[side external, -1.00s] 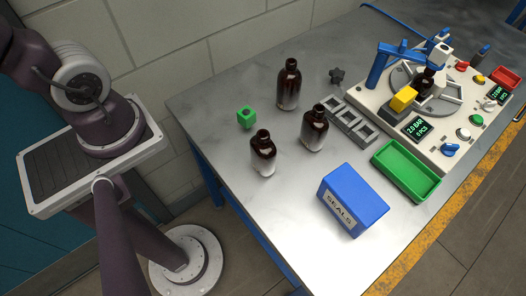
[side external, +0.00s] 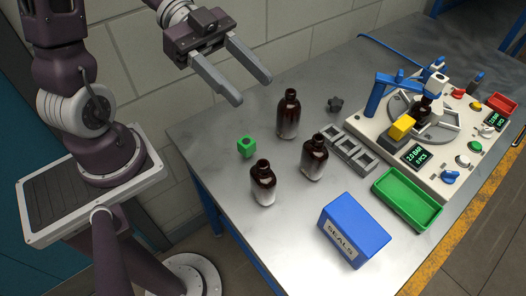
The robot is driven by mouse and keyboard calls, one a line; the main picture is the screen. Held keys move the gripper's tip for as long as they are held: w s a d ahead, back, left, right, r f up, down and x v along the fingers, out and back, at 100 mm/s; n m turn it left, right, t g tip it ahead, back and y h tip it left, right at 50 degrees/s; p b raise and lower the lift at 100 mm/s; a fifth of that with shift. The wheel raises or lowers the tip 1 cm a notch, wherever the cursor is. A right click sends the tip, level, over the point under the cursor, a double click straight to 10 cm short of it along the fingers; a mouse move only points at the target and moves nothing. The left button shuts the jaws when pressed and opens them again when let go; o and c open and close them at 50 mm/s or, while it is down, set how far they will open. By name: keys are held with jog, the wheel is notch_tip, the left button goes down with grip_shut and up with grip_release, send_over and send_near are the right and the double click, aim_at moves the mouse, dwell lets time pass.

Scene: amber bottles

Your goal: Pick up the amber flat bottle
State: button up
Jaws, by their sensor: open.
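Three similar dark amber bottles stand upright on the grey table: a back bottle (side external: 288,116), a right bottle (side external: 314,158) and a front bottle (side external: 263,184). I cannot tell from their shapes which one is the flat bottle. My gripper (side external: 254,90) is open and empty. It is in the air at the upper left, above and to the left of the back bottle, with its fingers pointing down and right. It touches nothing.
A green cube (side external: 247,147) lies left of the bottles. A grey slotted rack (side external: 348,147), a black knob (side external: 335,104), a blue SEALS box (side external: 354,231) and a green tray (side external: 407,199) are nearby. A machine (side external: 440,130) stands at right. The table's (side external: 220,125) left part is clear.

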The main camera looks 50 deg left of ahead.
send_near(268, 172)
jog(key=s+r+x, duration=0.1)
jog(key=x, duration=0.8)
jog(key=w+f+x, duration=0.1)
jog(key=x, duration=0.2)
jog(key=shift+a, duration=0.2)
grip_shut()
dwell(0.4)
